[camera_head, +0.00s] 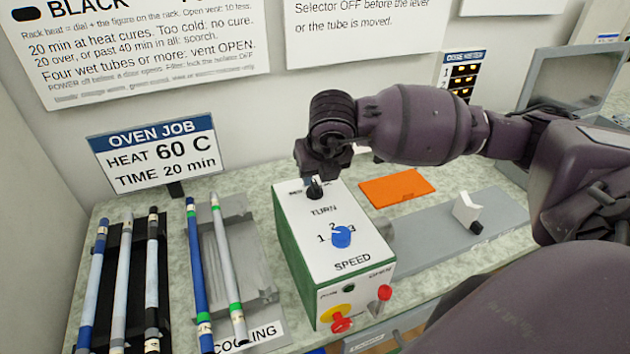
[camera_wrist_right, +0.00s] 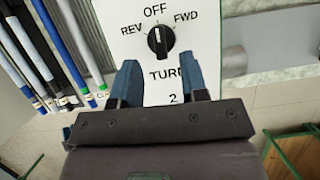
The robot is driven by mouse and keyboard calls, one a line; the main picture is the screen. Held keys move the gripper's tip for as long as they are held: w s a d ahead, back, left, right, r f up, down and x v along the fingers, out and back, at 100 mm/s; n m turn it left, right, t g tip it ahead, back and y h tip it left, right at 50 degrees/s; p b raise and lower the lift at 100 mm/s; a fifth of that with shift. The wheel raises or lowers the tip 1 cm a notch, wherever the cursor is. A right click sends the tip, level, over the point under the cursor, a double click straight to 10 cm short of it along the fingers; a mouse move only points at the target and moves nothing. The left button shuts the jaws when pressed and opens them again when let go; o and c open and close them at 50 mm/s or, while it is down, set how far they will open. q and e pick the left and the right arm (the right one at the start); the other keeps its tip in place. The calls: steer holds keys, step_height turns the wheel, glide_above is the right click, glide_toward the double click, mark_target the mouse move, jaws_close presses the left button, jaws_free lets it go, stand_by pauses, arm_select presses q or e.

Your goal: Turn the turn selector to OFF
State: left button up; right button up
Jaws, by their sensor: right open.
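The turn selector (camera_wrist_right: 161,41) is a round black knob with a white line, on the white top panel of a green-sided box (camera_head: 322,222). In the right wrist view, REV, OFF and FWD are printed around it, and its white line points up toward OFF. In the head view the selector (camera_head: 315,189) is at the panel's far end, its labels partly covered. My right gripper (camera_wrist_right: 160,82) is open, its two blue fingers apart with nothing between them. The knob shows just beyond the fingertips, and I see no contact. My left gripper is not in view.
A blue speed knob (camera_head: 341,236), a red-topped lever (camera_head: 384,293) and a red-and-yellow switch (camera_head: 338,319) are on the same box. Rods lie on a black rack (camera_head: 123,285) and a grey cooling rack (camera_head: 262,270) at left. An orange sheet (camera_head: 396,187) lies to the right.

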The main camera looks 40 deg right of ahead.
mark_target(315, 184)
steer(key=shift+x, duration=2.15)
